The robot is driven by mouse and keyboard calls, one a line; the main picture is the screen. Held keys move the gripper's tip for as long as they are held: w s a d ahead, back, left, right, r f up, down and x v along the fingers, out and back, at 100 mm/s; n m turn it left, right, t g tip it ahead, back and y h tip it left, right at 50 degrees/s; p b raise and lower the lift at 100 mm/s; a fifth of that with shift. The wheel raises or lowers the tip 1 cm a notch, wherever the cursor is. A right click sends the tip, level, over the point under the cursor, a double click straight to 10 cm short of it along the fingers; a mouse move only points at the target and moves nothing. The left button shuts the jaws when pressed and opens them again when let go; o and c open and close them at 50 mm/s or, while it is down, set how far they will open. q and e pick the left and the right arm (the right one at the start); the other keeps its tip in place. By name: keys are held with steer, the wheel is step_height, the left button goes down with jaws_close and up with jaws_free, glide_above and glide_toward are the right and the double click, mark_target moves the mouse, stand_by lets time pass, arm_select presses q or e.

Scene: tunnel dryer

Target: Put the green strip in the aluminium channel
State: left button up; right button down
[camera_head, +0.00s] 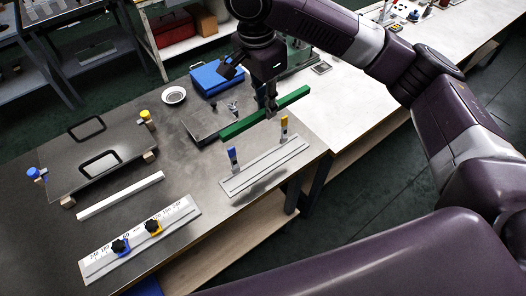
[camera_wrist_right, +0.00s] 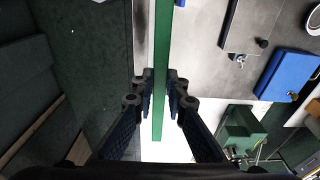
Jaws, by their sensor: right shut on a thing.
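The green strip (camera_head: 238,128) is a long straight bar held in the air above the table, tilted up to the right in the head view. My right gripper (camera_head: 271,106) is shut on it near its middle. In the right wrist view the strip (camera_wrist_right: 162,45) runs between the fingertips of the gripper (camera_wrist_right: 161,88). A pale metal channel-like rail (camera_head: 262,169) lies on the table in front of and below the strip, with a blue-topped and a yellow-topped upright on it. It looks empty. My left gripper is not in view.
A blue box (camera_head: 213,79) and a round dish (camera_head: 174,96) stand at the back.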

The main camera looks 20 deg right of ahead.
steer(key=shift+w+f, duration=0.1)
steer(key=shift+f, duration=0.1)
steer(key=p, duration=0.2)
glide_above(267, 162)
steer(key=f, duration=1.4)
steer(key=shift+a+f, duration=0.15)
steer(key=shift+a, duration=0.15)
steer(key=shift+f+p, duration=0.5)
steer(key=shift+f, duration=1.8)
steer(key=shift+f, duration=0.1)
steer(key=shift+f, duration=0.5)
steer(key=c, duration=1.9)
jaws_free()
steer(key=shift+c, duration=0.2)
steer(key=shift+r, duration=0.6)
step_height(267, 162, up, 12)
steer(key=a+b, duration=0.1)
steer(key=b, duration=0.1)
steer(key=shift+s+a, duration=0.15)
steer(key=shift+s, duration=0.2)
